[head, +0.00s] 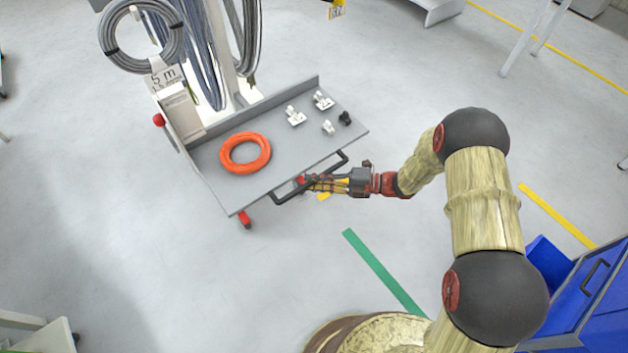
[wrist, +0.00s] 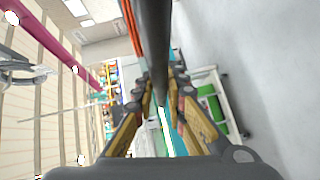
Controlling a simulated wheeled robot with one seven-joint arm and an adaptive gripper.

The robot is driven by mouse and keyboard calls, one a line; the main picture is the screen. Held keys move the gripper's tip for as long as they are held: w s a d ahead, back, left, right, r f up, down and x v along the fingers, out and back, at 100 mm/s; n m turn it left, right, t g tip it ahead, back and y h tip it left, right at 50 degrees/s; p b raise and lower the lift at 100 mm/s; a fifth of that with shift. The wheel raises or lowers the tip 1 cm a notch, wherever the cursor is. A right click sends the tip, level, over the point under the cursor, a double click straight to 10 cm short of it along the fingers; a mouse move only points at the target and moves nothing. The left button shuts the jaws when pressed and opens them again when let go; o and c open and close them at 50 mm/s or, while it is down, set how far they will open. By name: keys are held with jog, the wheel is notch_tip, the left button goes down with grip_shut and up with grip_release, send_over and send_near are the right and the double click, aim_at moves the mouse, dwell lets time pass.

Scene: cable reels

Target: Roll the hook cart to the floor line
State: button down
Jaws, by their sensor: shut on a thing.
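The hook cart (head: 281,157) stands left of centre in the head view, with a grey tray and a post hung with cable coils. Its dark handle bar (head: 284,197) runs along the near edge. My gripper (head: 307,182) is shut on this handle, near its middle. In the wrist view the bar (wrist: 152,38) runs between the fingers of my gripper (wrist: 165,92). A green floor line (head: 380,268) lies in front of the cart, apart from it and below my forearm.
A blue cabinet (head: 590,290) stands at the lower right. Yellow lines (head: 555,214) mark the floor at right. Grey floor between cart and green line is clear.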

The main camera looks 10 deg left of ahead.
dwell(0.6)
jog(key=s+d+p, duration=0.6)
jog(key=s+d, duration=0.1)
jog(key=d, duration=0.2)
jog(key=shift+s+p, duration=0.35)
jog(key=shift+s, duration=0.05)
jog(key=shift+a+f, duration=0.1)
jog(key=shift+f, duration=0.05)
jog(key=c, duration=2.1)
grip_release()
jog(key=shift+o, duration=1.1)
jog(key=shift+o, duration=0.3)
jog(key=shift+w, duration=0.1)
